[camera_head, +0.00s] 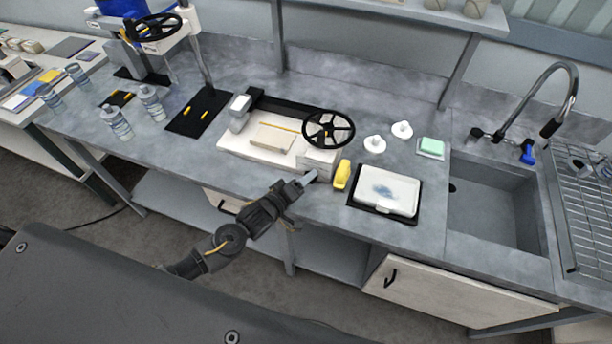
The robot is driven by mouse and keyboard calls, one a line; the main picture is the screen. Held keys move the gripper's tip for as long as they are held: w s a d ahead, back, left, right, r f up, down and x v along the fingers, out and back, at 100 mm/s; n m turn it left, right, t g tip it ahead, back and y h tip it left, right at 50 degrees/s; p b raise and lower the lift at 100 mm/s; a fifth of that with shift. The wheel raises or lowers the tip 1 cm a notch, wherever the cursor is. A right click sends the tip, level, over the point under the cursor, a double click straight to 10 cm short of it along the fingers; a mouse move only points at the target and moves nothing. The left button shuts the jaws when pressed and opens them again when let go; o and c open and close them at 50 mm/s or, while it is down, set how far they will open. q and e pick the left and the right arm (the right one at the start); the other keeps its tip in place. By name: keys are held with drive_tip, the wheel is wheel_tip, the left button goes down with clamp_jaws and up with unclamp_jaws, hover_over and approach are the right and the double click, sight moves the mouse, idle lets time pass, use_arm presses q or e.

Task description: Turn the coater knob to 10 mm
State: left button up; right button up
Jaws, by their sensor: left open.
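A white bench machine (265,158), which may be the coater, stands on the grey counter. It has a black spoked handwheel (329,130) at its right end. I cannot make out a separate knob or any mm scale at this size. My left gripper (309,178) is at the counter's front edge, just in front of the machine's right end, below the handwheel in the picture. It is open and appears empty. I cannot tell whether it touches the machine. My right gripper is not in view.
A yellow object (342,175) stands just right of my left gripper. A white tray (402,197) on a black mat lies further right, before the sink (490,210). Clear bottles (117,123) and a blue press (128,10) are at the left.

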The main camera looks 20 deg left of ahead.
use_arm(q)
drive_tip(key=shift+w+d+f, duration=0.1)
drive_tip(key=shift+w+d, duration=0.15)
drive_tip(key=shift+w, duration=0.25)
drive_tip(key=c, duration=1)
